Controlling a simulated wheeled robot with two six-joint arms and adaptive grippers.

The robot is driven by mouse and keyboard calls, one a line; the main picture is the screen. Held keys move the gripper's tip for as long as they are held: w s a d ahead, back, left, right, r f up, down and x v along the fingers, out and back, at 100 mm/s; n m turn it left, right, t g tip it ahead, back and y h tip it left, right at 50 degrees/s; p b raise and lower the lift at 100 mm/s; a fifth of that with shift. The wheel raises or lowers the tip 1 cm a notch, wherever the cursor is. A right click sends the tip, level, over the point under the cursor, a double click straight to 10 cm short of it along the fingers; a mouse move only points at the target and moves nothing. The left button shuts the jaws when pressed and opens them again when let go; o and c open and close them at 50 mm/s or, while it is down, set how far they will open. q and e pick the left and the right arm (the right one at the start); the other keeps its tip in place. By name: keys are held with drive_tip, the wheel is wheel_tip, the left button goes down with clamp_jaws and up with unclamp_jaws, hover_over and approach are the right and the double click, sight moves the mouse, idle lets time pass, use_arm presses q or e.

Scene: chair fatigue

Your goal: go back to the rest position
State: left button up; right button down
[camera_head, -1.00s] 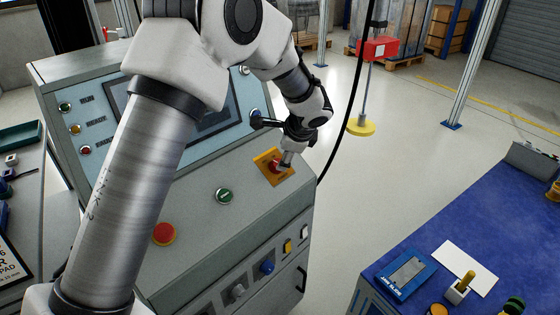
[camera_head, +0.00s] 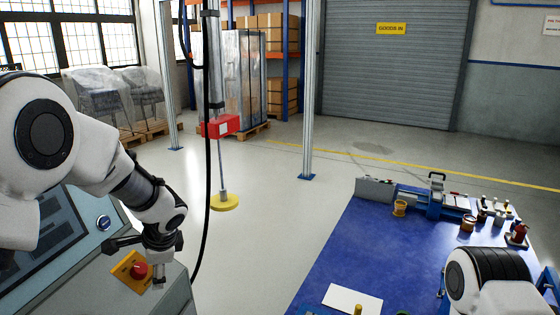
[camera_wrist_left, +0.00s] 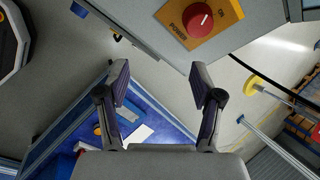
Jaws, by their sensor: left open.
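My left gripper (camera_head: 158,274) is beside the red power knob (camera_head: 139,270) on its yellow plate (camera_head: 123,267), at the console's corner. In the left wrist view my left gripper (camera_wrist_left: 160,82) has its two fingers spread apart with nothing between them. There the red knob (camera_wrist_left: 197,18) lies above the fingertips, apart from them, on the yellow plate marked POWER and ON. Part of my right arm (camera_head: 490,282) shows at the lower right of the head view; its gripper does not show.
The grey console (camera_head: 95,290) stands at the lower left. A blue bench (camera_head: 350,245) with tools stands right. Open floor (camera_head: 260,220) lies between.

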use_arm(q)
drive_tip(key=s+d+f+n+g+h+p, duration=0.1)
drive_tip(key=s+d+f+n+h, duration=0.15)
drive_tip(key=s+f, duration=0.55)
drive_tip(key=s+d+f+n+g+h, duration=0.15)
drive_tip(key=s+d+f, duration=0.25)
drive_tip(key=f, duration=0.8)
drive_tip(key=s+f+n, duration=0.4)
drive_tip(key=s, duration=0.6)
drive_tip(key=s+f+n+p, duration=0.1)
drive_tip(key=s+f+n, duration=0.3)
drive_tip(key=s, duration=0.6)
drive_tip(key=shift+s+d+f, duration=0.2)
drive_tip(key=shift+s+f, duration=0.2)
